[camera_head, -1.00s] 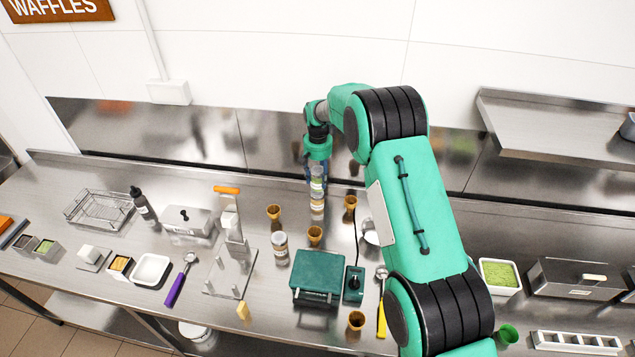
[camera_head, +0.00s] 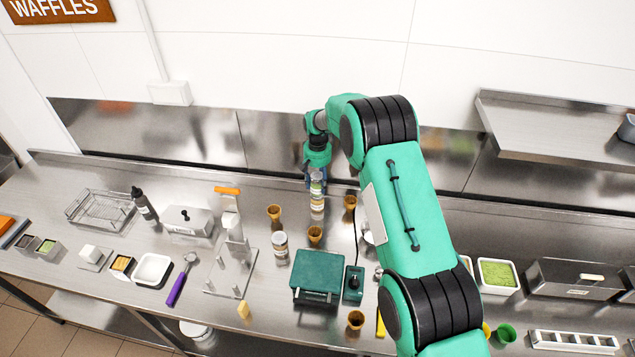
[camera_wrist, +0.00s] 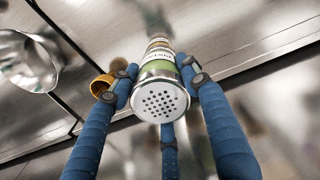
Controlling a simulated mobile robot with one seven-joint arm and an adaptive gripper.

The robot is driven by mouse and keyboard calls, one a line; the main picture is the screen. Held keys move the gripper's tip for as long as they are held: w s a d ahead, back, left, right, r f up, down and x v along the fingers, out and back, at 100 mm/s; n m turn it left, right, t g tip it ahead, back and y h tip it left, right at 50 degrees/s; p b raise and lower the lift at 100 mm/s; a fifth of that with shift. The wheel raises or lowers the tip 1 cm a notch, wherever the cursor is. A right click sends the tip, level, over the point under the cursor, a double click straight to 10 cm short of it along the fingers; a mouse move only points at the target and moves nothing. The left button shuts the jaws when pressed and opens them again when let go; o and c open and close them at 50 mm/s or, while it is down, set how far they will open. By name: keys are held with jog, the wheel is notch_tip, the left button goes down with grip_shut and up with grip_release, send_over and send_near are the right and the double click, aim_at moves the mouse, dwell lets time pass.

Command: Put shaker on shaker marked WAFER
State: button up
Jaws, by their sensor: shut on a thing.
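My gripper (camera_wrist: 160,82) is shut on a shaker (camera_wrist: 160,92) with a silver perforated lid and a green label band. In the head view this held shaker (camera_head: 317,187) is upright below my gripper (camera_head: 316,174), near the back of the counter. Another shaker (camera_head: 317,206) stands directly under it, in line with it. I cannot tell whether the two touch, and the lower label is not legible. A further shaker (camera_head: 281,245) with a pale label stands nearer the front, left of the green scale.
Waffle cones (camera_head: 274,212) stand close on both sides of the shakers, one (camera_head: 350,202) at the right. A green scale (camera_head: 318,274) and a cone stand (camera_head: 233,265) are in front. A steel wall panel lies close behind.

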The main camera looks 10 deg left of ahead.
jog(key=shift+f, duration=0.1)
jog(key=o, duration=1.3)
jog(key=shift+c, duration=0.2)
notch_tip(320, 180, up, 12)
jog(key=shift+r+b, duration=0.1)
jog(key=shift+b, duration=0.7)
